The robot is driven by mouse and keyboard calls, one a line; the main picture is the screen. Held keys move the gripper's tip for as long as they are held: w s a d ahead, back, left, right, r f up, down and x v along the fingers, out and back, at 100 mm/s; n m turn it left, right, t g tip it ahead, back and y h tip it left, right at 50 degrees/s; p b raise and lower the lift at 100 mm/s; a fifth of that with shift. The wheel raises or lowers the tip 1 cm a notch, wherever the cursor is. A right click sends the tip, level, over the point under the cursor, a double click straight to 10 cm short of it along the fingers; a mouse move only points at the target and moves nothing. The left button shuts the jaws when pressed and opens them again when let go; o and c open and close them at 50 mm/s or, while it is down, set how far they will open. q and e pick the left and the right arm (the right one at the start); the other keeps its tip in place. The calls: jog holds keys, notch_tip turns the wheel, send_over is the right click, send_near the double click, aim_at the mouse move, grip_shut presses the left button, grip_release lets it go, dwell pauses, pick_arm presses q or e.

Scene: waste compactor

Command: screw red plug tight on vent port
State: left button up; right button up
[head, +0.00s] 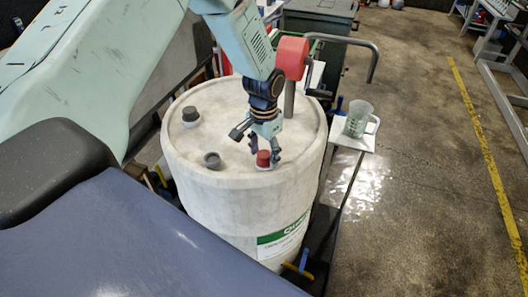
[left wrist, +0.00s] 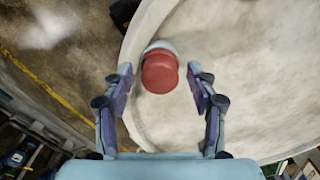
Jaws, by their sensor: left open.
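The red plug (head: 263,158) sits on the vent port near the front rim of the white drum (head: 225,205). In the left wrist view the red plug (left wrist: 160,72) shows from above with a pale collar of the port (left wrist: 160,45) at its far side. My left gripper (head: 264,150) is open just above the plug. In the left wrist view its two fingers (left wrist: 161,88) stand on either side of the plug, with a gap on both sides. Whether the plug is seated fully cannot be told. My right gripper is in neither view.
Two grey caps, one at the left (head: 190,115) and one near the front (head: 212,160), stand on the drum top. A red-headed pump with a grey pipe (head: 290,97) rises behind my gripper. A measuring jug (head: 357,118) stands on a small side table (head: 348,139) at the right.

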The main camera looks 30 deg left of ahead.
pick_arm(q)
jog(key=n, duration=0.7)
jog(key=shift+n, duration=0.4)
jog(key=n, duration=0.7)
jog(key=shift+c, duration=0.2)
grip_shut()
jog(key=m, duration=0.5)
dwell(0.6)
